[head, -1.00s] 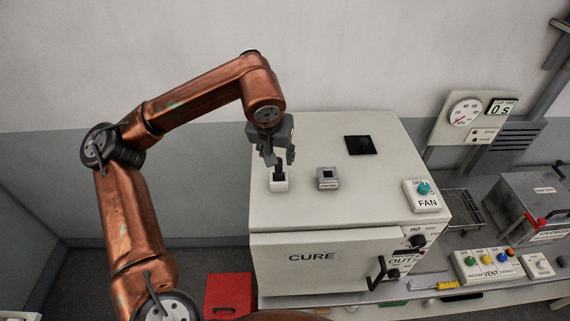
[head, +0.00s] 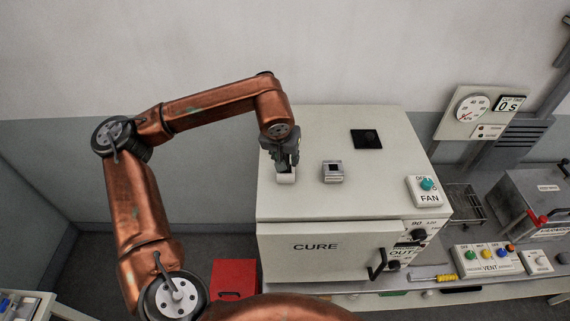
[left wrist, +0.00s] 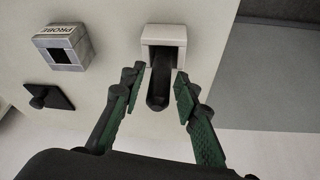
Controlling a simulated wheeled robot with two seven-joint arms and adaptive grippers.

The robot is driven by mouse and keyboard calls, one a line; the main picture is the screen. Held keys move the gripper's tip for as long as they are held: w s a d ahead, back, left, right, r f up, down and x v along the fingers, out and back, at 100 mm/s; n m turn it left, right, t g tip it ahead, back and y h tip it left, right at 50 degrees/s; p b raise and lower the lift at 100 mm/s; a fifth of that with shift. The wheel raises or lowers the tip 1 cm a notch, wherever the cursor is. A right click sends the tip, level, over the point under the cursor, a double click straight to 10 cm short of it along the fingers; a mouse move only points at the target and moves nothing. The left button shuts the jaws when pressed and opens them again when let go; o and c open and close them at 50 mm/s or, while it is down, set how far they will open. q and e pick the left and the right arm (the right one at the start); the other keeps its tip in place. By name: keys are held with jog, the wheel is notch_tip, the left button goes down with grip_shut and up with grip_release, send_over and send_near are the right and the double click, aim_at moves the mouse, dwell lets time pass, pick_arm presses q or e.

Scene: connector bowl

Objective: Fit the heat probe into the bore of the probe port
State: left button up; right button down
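The heat probe (left wrist: 158,88) is a dark, round-ended peg standing in a white holder (left wrist: 163,38) on top of the cure oven. The holder also shows in the head view (head: 286,178), where the gripper hides the probe. My left gripper (left wrist: 158,84) points down at the holder, with one finger on each side of the probe. The fingers are open, with gaps between them and the probe. The probe port (left wrist: 76,46) is a grey metal block with a dark square bore, apart from the holder. It sits right of the holder in the head view (head: 333,178). My right gripper is not in view.
The cure oven (head: 340,208) has a clear flat top around the port. A black square plate (head: 366,139) lies at its back and a fan switch box (head: 428,190) at its right. A red box (head: 233,281) stands below left.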

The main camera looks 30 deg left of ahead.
pick_arm(q)
grip_shut()
jog(key=shift+r, duration=0.15)
